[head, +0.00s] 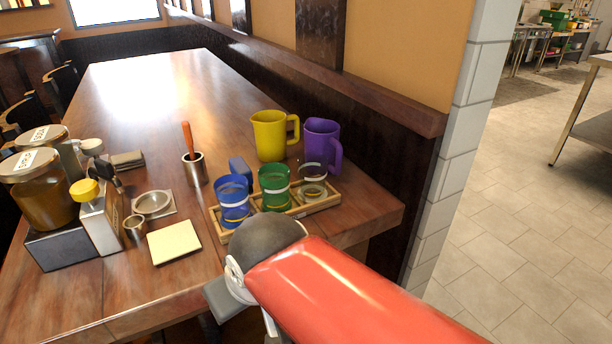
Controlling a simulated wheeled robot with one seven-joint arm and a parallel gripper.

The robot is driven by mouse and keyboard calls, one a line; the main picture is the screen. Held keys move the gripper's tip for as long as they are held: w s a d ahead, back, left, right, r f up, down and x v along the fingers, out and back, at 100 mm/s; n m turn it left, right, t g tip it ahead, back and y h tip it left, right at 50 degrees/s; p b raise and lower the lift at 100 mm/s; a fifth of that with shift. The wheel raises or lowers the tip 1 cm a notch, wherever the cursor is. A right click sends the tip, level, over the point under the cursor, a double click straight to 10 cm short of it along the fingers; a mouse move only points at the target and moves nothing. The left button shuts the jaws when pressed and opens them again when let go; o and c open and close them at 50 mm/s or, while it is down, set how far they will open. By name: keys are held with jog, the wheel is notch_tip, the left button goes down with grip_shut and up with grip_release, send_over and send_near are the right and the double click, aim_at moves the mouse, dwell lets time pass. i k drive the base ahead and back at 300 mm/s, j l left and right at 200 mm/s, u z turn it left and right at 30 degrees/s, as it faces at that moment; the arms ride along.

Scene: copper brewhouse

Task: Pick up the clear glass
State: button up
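The clear glass (312,183) stands upright at the right end of a wooden tray (324,206), near the table's right edge. A green glass (275,187) stands to its left, and a blue glass (233,201) left of that. The purple pitcher is close behind the clear glass. My red arm reaches in from the lower right, in front of the tray. My gripper (222,297) shows only in part, low in the picture near the table's front edge, apart from the glasses. Its fingers are mostly hidden by the arm, and I cannot tell whether it is open.
A yellow pitcher (268,136) and a purple pitcher (321,146) stand behind the glasses. A metal cup (194,170), jars (42,190) and a cream pad (174,242) are to the left. A wall with a dark ledge (385,103) runs along the right. The table's far part is clear.

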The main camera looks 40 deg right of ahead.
aim_at(313, 178)
jog(key=z, duration=1.2)
jog(key=k+j+z, duration=0.2)
jog(key=z, duration=0.25)
jog(key=k+j+z, duration=0.1)
jog(key=k+z, duration=0.15)
jog(key=z, duration=0.2)
jog(key=j, duration=0.35)
